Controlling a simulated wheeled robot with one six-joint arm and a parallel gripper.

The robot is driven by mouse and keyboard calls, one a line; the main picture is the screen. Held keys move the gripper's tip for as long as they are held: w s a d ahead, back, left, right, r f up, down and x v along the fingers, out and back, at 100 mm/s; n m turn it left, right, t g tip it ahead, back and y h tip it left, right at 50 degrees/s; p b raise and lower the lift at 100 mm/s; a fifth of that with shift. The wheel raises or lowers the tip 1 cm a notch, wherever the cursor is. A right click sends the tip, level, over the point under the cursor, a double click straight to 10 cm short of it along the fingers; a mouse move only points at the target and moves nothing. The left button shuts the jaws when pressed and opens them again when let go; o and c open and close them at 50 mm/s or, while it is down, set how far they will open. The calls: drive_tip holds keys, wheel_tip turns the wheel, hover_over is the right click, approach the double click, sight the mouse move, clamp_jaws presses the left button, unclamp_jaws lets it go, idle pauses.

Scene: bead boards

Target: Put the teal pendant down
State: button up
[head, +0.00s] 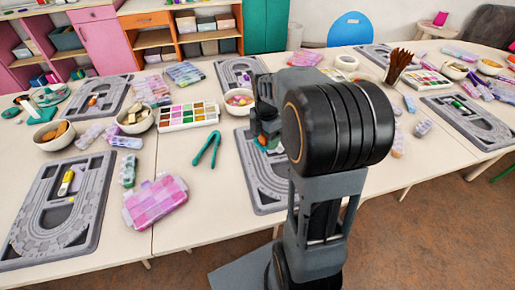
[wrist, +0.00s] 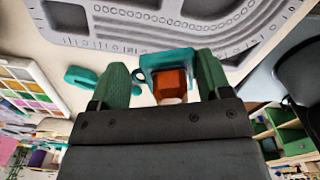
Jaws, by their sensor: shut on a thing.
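The teal pendant (wrist: 150,58) shows in the wrist view as a teal piece with a small ring at its side. An orange-brown block-like part (wrist: 170,82) is in front of it. My gripper (wrist: 163,74) has its two green fingers on either side of the pendant and is shut on it. In the head view my gripper (head: 265,141) is over the middle grey bead board (head: 262,185), and my arm hides part of that board. Only a small teal and orange bit shows there. I cannot tell whether the pendant touches the board.
Teal pliers (head: 208,148) lie left of my gripper. Behind them is a paint-like colour tray (head: 188,115), and a bowl of beads (head: 239,98) stands just behind the gripper. A pink-purple case (head: 156,202) lies front left. Bare table is free around the pliers.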

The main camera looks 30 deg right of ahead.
hover_over(257, 152)
wheel_tip(257, 152, down, 5)
drive_tip(key=shift+s+r, duration=0.1)
drive_tip(key=shift+s, duration=0.05)
drive_tip(key=shift+w+a+f+b, duration=0.15)
drive_tip(key=shift+f+b, duration=0.3)
drive_tip(key=shift+f, duration=1.25)
drive_tip(key=shift+f, duration=0.2)
drive_tip(key=o, duration=0.9)
